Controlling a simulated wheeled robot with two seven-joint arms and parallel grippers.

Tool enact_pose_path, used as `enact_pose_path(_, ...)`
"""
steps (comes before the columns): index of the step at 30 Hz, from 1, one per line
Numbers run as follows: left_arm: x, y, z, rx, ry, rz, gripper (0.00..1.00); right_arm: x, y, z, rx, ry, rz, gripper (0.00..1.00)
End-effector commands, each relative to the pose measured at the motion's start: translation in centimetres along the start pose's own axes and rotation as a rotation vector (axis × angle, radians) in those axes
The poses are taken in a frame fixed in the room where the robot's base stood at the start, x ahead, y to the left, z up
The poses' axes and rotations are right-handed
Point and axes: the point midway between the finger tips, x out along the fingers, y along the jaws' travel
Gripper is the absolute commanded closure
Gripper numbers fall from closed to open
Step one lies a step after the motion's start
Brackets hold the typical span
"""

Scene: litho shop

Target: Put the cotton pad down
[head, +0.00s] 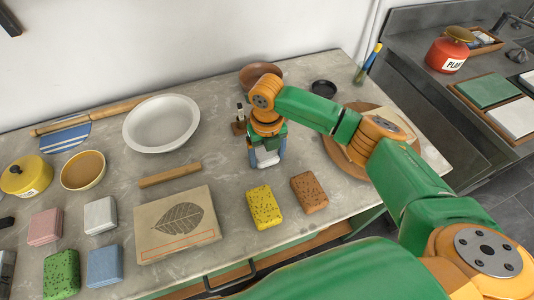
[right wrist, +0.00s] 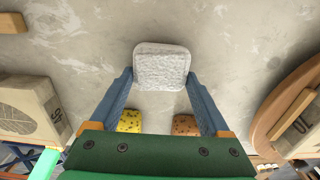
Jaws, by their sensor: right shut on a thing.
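The cotton pad (right wrist: 162,66) is a white, fuzzy, rounded square. In the right wrist view it sits between the two blue fingertips of my right gripper (right wrist: 160,84), which is shut on it. In the head view the right gripper (head: 267,158) points down over the grey stone worktop (head: 225,170), with the white pad partly showing between its fingers. I cannot tell whether the pad touches the worktop. My left gripper is not in view.
Yellow (head: 264,207) and brown (head: 309,192) speckled sponges lie in front of the gripper. A leaf-printed block (head: 178,222) and wooden bar (head: 169,174) lie left, a white bowl (head: 161,123) behind them. A brown bowl (head: 260,73) and round board (head: 336,146) are nearby.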

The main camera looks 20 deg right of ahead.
Motion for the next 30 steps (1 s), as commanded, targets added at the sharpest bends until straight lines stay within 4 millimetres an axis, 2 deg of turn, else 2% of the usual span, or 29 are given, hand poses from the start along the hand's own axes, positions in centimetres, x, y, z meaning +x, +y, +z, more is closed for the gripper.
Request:
enact_pose_path(4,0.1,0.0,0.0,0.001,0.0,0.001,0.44,0.3,0.0,0.0,0.0,0.001,0.0,1.0)
enact_pose_path(5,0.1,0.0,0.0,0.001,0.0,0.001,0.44,0.3,0.0,0.0,0.0,0.001,0.0,0.14)
enact_pose_path(6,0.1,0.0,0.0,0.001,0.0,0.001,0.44,0.2,0.0,0.0,0.0,0.001,0.0,0.03)
enact_pose_path(7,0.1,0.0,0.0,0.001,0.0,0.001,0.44,0.2,0.0,0.0,0.0,0.001,0.0,0.0)
enact_pose_path(13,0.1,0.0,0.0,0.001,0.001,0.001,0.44,0.1,0.0,0.0,0.001,0.0,0.001,0.0)
enact_pose_path(16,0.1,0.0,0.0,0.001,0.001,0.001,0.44,-0.9,0.1,0.1,0.001,-0.002,0.002,0.0)
enact_pose_path(24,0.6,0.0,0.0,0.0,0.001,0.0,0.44,-8.2,0.1,0.1,0.001,-0.004,0.003,0.0)
enact_pose_path(27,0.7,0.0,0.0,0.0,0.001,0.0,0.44,-10.3,0.1,0.1,0.001,-0.003,0.002,0.0)
enact_pose_path(30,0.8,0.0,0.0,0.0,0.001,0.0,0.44,-11.6,0.1,0.1,0.001,-0.001,0.002,0.0)
